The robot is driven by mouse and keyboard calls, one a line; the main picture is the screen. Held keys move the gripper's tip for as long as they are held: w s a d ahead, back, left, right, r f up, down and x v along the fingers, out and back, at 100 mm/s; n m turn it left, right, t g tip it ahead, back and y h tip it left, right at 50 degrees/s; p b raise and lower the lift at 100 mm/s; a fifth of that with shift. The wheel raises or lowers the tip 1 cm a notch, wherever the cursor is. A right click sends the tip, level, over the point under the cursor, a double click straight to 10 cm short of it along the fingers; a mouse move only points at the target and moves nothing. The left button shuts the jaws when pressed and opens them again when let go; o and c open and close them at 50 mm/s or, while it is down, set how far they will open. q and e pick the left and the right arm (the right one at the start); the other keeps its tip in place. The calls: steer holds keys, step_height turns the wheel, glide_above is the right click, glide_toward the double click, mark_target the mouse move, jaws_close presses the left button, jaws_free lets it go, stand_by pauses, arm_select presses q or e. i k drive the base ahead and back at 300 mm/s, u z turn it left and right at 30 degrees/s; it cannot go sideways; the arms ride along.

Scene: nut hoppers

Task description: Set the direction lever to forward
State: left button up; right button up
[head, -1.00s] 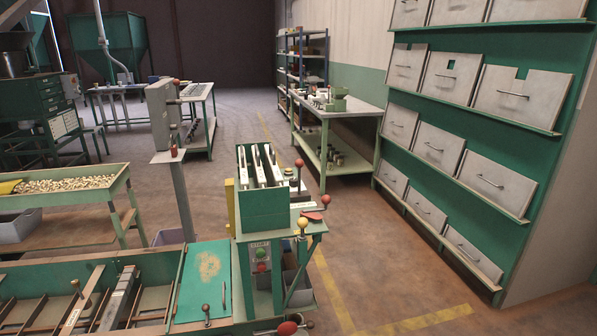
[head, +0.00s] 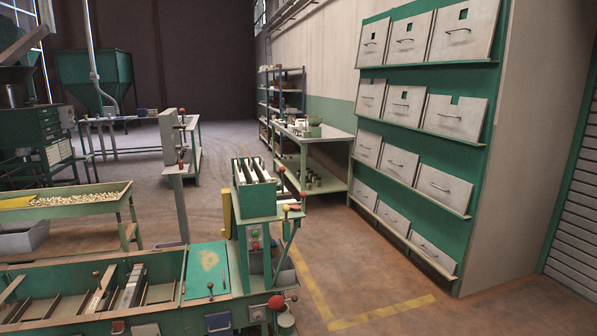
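Several ball-knob levers show in the head view, and no readable label tells which is the direction lever. On the green machine (head: 257,200) at centre, one lever has an orange knob (head: 286,208) and another a red knob (head: 303,194). A larger red knob (head: 275,302) sits low at the front right of the long green bench. A black-knobbed lever (head: 210,286) stands by the green plate. A grey post (head: 179,205) behind carries a small red-knobbed lever (head: 181,164). Neither of my grippers is in view.
The long green bench (head: 150,262) crosses the lower left. A tray table of nuts (head: 75,199) stands behind it. A green rack of grey drawers (head: 470,190) fills the right. Open floor with yellow lines (head: 375,318) lies between machine and rack.

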mark_target(282, 169)
steer(key=z, duration=0.85)
steer(key=i, duration=1.75)
steer(key=u, duration=0.5)
